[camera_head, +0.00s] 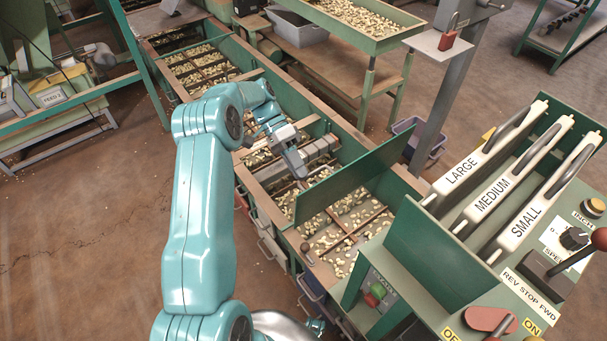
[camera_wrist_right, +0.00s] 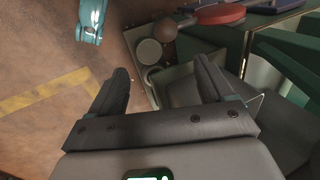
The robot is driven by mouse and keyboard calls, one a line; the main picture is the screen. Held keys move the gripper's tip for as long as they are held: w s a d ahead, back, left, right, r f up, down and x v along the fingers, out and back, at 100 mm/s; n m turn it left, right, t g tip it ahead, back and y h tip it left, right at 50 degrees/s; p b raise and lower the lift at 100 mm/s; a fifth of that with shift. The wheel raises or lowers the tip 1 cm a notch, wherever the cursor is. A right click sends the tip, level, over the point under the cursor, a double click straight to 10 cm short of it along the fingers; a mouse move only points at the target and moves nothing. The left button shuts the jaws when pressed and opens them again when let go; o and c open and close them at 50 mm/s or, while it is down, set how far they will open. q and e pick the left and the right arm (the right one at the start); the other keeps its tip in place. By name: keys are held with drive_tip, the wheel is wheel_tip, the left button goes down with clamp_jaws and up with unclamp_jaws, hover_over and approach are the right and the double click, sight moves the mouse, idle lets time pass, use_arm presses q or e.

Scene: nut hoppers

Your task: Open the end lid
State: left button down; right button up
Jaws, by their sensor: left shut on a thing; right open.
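The end lid (camera_head: 350,175) looks like the green panel standing raised and tilted across the near end of the long hopper. Nuts and wooden dividers show in the open compartment (camera_head: 345,232) in front of it. My left gripper (camera_head: 298,168) reaches over the hopper to the lid's left end. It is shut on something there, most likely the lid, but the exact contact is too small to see. My right gripper (camera_wrist_right: 163,90) is open in the right wrist view, with nothing clearly held between its dark fingers.
A control cabinet with white LARGE, MEDIUM and SMALL levers (camera_head: 495,190) stands at the right. A grey post (camera_head: 447,90) rises behind the lid. Floor (camera_head: 80,230) is free at the left.

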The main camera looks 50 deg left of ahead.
use_arm(q)
drive_tip(key=shift+s+a+f+g+h, duration=0.15)
drive_tip(key=shift+a+f, duration=0.15)
drive_tip(key=shift+f, duration=0.25)
drive_tip(key=shift+a+f+g+h, duration=0.1)
drive_tip(key=shift+a+f+h, duration=0.15)
drive_tip(key=shift+f, duration=0.25)
drive_tip(key=shift+s+a+f+g+h, duration=0.1)
drive_tip(key=shift+a+f, duration=0.25)
drive_tip(key=shift+f, duration=0.2)
use_arm(e)
drive_tip(key=shift+a+f, duration=0.35)
drive_tip(key=shift+f, duration=0.3)
use_arm(q)
drive_tip(key=c, duration=1.2)
unclamp_jaws()
drive_tip(key=shift+w, duration=0.1)
drive_tip(key=shift+w+a+r, duration=0.1)
drive_tip(key=shift+w, duration=0.15)
use_arm(e)
drive_tip(key=shift+w+r, duration=0.1)
